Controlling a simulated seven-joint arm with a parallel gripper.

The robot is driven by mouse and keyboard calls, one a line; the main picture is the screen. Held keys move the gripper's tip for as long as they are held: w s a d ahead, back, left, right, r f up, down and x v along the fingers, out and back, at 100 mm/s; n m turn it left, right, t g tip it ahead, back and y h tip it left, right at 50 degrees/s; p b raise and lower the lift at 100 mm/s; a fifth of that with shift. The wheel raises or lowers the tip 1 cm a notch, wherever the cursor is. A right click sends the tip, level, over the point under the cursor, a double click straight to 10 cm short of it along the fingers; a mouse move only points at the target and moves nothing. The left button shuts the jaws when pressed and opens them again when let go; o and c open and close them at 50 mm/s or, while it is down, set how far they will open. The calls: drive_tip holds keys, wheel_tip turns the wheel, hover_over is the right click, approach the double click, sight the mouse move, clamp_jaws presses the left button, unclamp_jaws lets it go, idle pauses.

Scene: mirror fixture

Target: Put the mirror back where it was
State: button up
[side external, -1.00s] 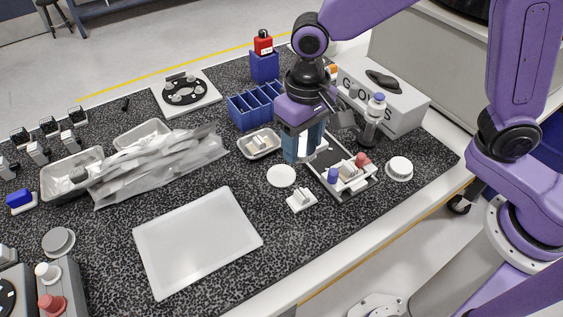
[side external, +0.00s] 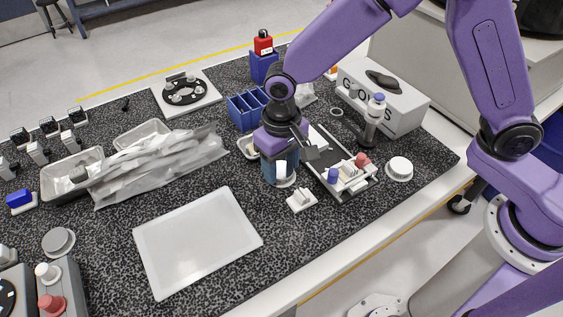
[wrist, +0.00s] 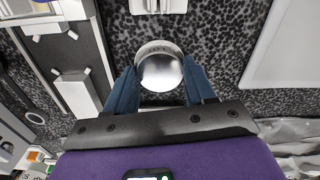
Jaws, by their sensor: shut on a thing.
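The mirror (wrist: 160,71) is a round, shiny disc between the blue fingers of my gripper (wrist: 160,84) in the wrist view. In the side view my gripper (side external: 280,175) is shut on it, low over the speckled table, and a pale part of it (side external: 280,168) shows between the fingers. A flat white disc (side external: 288,182) lies on the table right under the fingers, partly hidden by them. I cannot tell whether the mirror touches it. A small white mount (side external: 301,201) stands just in front and also shows in the wrist view (wrist: 158,5).
A dark tray (side external: 347,198) with colored-knob parts stands close right of my gripper. A small pale dish (side external: 243,146) is partly hidden behind it. Blue bins (side external: 243,112), a grey box (side external: 405,105) and a dark post (side external: 371,130) stand behind. A large white panel (side external: 197,243) lies front left.

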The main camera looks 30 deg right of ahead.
sight(282, 169)
drive_tip(key=shift+f, duration=0.1)
drive_tip(key=o, duration=1.2)
wheel_tip(282, 169, up, 12)
drive_tip(key=shift+r, duration=0.15)
drive_tip(key=s+d+n, duration=0.3)
drive_tip(key=s+d, duration=0.4)
drive_tip(key=d, duration=0.1)
drive_tip(key=s+d+f+n, duration=0.1)
drive_tip(key=s+d+n, duration=0.3)
drive_tip(key=s+d, duration=0.3)
drive_tip(key=s+d+n, duration=0.3)
drive_tip(key=s+d, duration=0.4)
drive_tip(key=d, duration=0.1)
drive_tip(key=shift+s+d+f+n, duration=0.2)
drive_tip(key=shift+s+d+n, duration=0.1)
drive_tip(key=shift+s+d, duration=0.05)
